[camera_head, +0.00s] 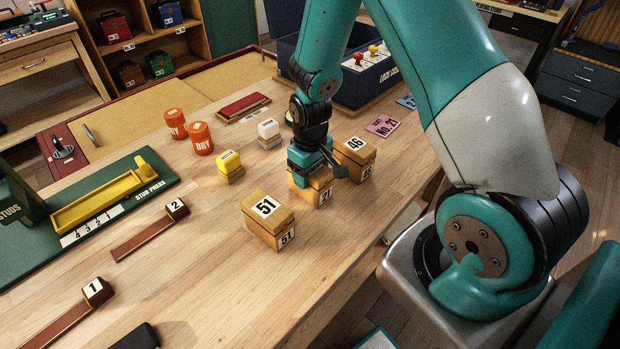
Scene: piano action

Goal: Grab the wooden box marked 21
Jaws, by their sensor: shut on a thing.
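The gripper's body and jaws hide most of the box's top. I cannot tell any gap between the box and the table. The wooden box marked 46 (357,150) stands close behind it to the right. The wooden box marked 51 (267,226) stands in front of it to the left.
A yellow box (229,166), a white box (268,133) and orange canisters (200,139) stand left of my gripper. A dark blue case (372,86) is behind. Wooden pieces marked 1 (95,291) and 2 (175,209) lie front left near a green stud press (150,190). The table's front middle is clear.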

